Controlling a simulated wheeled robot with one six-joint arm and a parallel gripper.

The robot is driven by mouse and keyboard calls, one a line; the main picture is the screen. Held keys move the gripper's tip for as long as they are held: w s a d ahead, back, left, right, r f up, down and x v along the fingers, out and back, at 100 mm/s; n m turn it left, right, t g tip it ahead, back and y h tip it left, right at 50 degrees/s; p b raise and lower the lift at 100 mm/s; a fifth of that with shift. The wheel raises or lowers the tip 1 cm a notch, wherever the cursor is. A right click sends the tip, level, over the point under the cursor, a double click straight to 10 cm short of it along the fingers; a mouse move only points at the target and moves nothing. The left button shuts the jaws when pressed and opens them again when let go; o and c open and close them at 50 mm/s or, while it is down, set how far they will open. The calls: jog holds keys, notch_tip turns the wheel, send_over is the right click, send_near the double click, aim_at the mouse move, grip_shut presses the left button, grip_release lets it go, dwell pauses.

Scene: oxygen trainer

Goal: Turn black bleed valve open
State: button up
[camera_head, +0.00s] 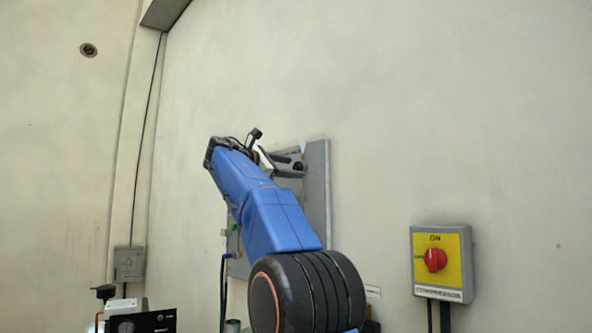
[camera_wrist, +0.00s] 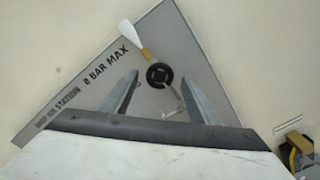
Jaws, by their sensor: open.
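My gripper (camera_wrist: 159,77) is open, one finger to each side of the knob in the picture, with a gap on both sides. Whether the fingertips reach the knob in depth cannot be told. In the head view, my gripper (camera_head: 287,164) is at the upper part of the wall panel (camera_head: 319,195), and my blue arm hides much of that panel.
A white-ended lever (camera_wrist: 131,36) sits above the knob, and a thin metal piece (camera_wrist: 178,101) lies below it. A grey box with a red switch on yellow (camera_head: 434,260) is on the wall at right. A black-capped fitting (camera_head: 105,293) stands at lower left.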

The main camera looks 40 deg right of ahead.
jog(key=a, duration=1.3)
jog(key=shift+a, duration=0.25)
jog(key=shift+w+f, duration=0.1)
jog(key=s+a+f+t+y, duration=0.2)
jog(key=s+f+y, duration=0.1)
jog(key=f, duration=0.7)
jog(key=s+a+f+t+y, duration=0.2)
jog(key=s+f+y, duration=0.1)
jog(key=f, duration=0.7)
jog(key=s+a+f+t+y, duration=0.1)
jog(key=s+a+f+y, duration=0.15)
jog(key=f, duration=0.65)
jog(key=s+a+f+m+y, duration=0.3)
jog(key=s+a+f, duration=0.3)
jog(key=f, duration=0.6)
jog(key=s+a+f+m+y, duration=0.3)
jog(key=s+a+f, duration=0.2)
jog(key=s+f, duration=0.3)
jog(key=s+a+f+m+y, duration=0.3)
jog(key=s+a+f, duration=0.3)
jog(key=f, duration=1.1)
jog(key=shift+s+a, duration=0.35)
jog(key=shift+s, duration=0.4)
